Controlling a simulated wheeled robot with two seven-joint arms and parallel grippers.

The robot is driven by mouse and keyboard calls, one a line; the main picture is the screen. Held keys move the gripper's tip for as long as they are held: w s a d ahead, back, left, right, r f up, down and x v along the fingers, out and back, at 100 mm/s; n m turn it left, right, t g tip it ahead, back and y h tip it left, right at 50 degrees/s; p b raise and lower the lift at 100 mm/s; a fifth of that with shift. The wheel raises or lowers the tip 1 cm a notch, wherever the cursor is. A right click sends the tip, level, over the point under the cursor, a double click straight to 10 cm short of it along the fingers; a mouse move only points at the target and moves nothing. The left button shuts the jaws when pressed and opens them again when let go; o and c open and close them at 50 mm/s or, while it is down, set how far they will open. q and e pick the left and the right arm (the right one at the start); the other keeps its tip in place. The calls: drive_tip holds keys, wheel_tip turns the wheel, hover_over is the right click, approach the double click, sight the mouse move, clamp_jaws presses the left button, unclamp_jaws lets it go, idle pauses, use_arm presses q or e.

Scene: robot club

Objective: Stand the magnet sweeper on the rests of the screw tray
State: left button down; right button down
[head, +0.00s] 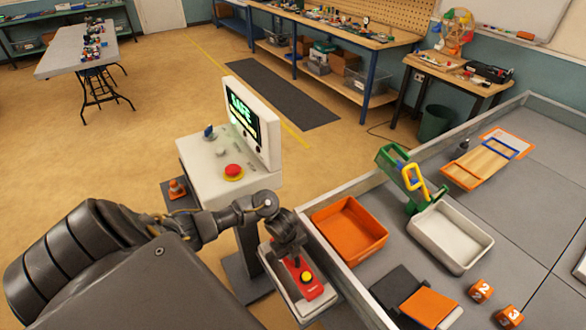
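My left gripper (292,246) points down at the end of the arm that comes in from the left. Right below it is a red piece with a round yellow button (306,277), which looks like the magnet sweeper, though I cannot be sure. It is in or over a shallow pale grey tray (325,298), perhaps the screw tray, outside the field wall. The fingertips merge with dark parts above the red piece, so I cannot tell whether they hold it. Rests on the tray cannot be made out. My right gripper is not in view.
The field wall (333,268) runs close beside the gripper. Inside stand an orange tray (350,232), a white tray (450,238), a green and yellow device (400,170) and orange number cubes (481,290). A console with a screen (252,120) stands behind my arm.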

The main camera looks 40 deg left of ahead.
use_arm(q)
drive_tip(key=shift+f, duration=0.25)
drive_tip(key=c, duration=1.3)
unclamp_jaws()
drive_tip(key=shift+o, duration=0.2)
wheel_tip(320, 180, up, 11)
drive_tip(key=s+p, duration=0.2)
drive_tip(key=shift+a+f+p, duration=0.15)
drive_tip(key=shift+a+p, duration=0.2)
drive_tip(key=shift+p, duration=0.05)
